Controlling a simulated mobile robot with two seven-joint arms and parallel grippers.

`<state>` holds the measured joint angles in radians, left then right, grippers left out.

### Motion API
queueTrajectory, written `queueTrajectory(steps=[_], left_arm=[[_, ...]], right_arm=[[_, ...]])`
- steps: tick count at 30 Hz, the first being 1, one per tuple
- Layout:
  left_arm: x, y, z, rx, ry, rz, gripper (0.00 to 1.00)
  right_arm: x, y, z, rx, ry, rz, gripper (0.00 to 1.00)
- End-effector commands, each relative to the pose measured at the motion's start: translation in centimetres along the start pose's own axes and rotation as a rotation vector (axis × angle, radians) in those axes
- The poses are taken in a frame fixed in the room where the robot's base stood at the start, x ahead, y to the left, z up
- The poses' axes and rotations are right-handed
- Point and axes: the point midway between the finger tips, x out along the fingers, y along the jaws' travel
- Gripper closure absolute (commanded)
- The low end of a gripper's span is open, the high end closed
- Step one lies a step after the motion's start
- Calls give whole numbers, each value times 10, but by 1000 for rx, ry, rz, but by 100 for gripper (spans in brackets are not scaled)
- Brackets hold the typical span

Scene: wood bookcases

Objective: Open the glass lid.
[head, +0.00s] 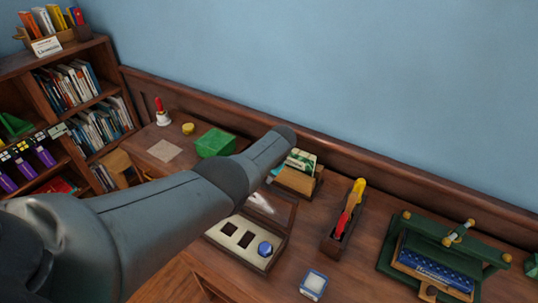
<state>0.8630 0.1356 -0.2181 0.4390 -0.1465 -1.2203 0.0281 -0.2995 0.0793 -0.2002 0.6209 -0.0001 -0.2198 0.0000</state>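A shallow wooden display case (277,253) stands on the desk near the middle of the head view. It has a pale inside with dark square recesses and a round blue item (265,249) at its right front. Pale glossy streaks (262,203) show at its back part, where the glass lid seems to be. My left arm crosses in front of the case and hides its left and back parts, so I cannot tell whether the lid is shut or raised. The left gripper is not visible at the arm's end. My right gripper is not in view.
Right of the case are a wooden holder (337,247) with red and yellow handles, a small blue-and-white box (313,284) and a green press-like stand (456,260). Behind are a card box (297,181) and a green box (214,143). Bookshelves stand left.

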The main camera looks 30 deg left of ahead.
Motion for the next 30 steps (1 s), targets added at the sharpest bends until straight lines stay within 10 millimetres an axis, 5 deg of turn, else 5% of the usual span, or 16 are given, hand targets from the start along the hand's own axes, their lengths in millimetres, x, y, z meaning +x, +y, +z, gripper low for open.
queueTrajectory(steps=[14, 21, 30], left_arm=[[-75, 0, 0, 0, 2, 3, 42], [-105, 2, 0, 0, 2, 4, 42], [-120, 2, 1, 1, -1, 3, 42]], right_arm=[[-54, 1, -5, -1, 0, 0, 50], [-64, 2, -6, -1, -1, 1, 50], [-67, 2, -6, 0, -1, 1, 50]])
